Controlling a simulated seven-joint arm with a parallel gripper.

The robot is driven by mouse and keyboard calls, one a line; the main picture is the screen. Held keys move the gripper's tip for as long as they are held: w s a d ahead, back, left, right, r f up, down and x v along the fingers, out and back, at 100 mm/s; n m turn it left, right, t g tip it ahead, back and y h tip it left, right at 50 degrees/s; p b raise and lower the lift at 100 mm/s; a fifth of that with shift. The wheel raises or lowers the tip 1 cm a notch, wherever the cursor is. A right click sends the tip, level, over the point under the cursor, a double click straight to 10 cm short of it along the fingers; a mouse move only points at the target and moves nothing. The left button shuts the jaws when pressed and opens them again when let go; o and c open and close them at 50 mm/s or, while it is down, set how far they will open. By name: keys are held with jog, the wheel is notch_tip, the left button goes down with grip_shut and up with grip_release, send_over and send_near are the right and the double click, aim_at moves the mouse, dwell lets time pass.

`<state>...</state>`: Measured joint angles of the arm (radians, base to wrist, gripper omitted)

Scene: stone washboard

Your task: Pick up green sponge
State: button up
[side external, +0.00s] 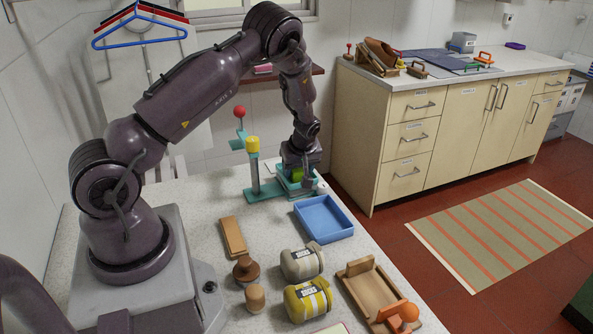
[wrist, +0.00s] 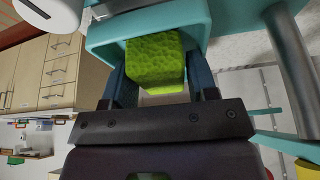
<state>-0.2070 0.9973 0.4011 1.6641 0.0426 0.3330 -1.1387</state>
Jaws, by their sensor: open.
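The green sponge (wrist: 155,63) is a textured block, seen at the upper middle of the wrist view, in a teal holder (wrist: 103,38). A small part of the sponge (side external: 297,175) also shows in the side view, just below my gripper. My gripper (wrist: 155,80) is open, with one dark finger on each side of the sponge. In the side view my gripper (side external: 298,180) points down at the teal stand (side external: 262,192). I cannot tell whether the fingers touch the sponge.
A blue tray (side external: 323,219) lies right of the stand. A yellow-topped post (side external: 253,165) and a red ball (side external: 239,112) rise left of my gripper. Two labelled rolls (side external: 302,261) (side external: 308,299), a wooden block (side external: 233,237) and a wooden washboard-like tray (side external: 368,291) lie nearer.

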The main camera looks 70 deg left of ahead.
jog(key=shift+c, duration=0.2)
jog(key=c, duration=0.6)
jog(key=shift+r, duration=0.1)
